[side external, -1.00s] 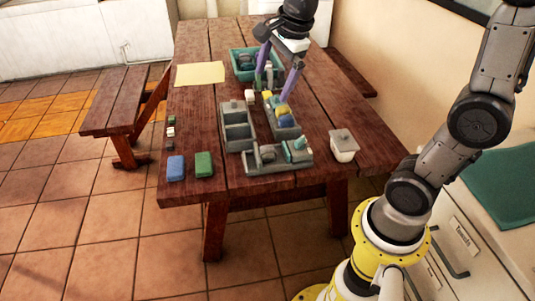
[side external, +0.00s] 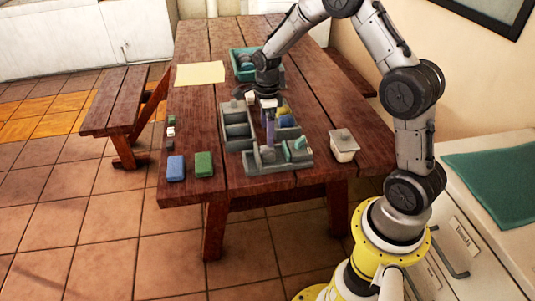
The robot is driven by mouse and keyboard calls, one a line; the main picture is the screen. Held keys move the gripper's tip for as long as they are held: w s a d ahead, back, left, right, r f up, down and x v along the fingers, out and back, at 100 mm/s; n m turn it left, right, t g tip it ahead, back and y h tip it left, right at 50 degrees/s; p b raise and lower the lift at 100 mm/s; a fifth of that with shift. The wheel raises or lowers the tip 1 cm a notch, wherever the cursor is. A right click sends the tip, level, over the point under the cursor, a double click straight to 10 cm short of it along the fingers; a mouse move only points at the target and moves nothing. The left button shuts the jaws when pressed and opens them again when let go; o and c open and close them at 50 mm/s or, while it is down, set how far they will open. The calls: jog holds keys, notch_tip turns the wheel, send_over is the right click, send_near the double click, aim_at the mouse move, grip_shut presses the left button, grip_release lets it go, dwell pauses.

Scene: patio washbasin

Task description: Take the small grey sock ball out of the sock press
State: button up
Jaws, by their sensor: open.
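The long grey fixture at the front of the table, which looks like the sock press (side external: 262,168), has a pale teal part (side external: 299,145) standing at its right end. A small grey lump (side external: 267,155), which may be the grey sock ball, sits in its left half; it is small and partly covered by my finger. My gripper (side external: 269,148) points straight down over that left half, with its purple fingertip close to the lump. The fingers line up in this view, so one mostly hides the other. I cannot tell whether they touch the lump. The gripper is open.
A grey divided tray (side external: 224,127) stands behind, left of another holding yellow and blue pieces (side external: 285,120). A teal bin (side external: 234,62) is farther back. A lidded white tub (side external: 343,146) stands right. Blue (side external: 176,168) and green (side external: 204,165) blocks lie front left, near free tabletop.

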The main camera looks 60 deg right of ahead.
aim_at(268, 149)
notch_tip(268, 149, down, 7)
jog(key=shift+s+f, duration=0.1)
jog(key=shift+f, duration=0.05)
dwell(0.4)
jog(key=c, duration=1.4)
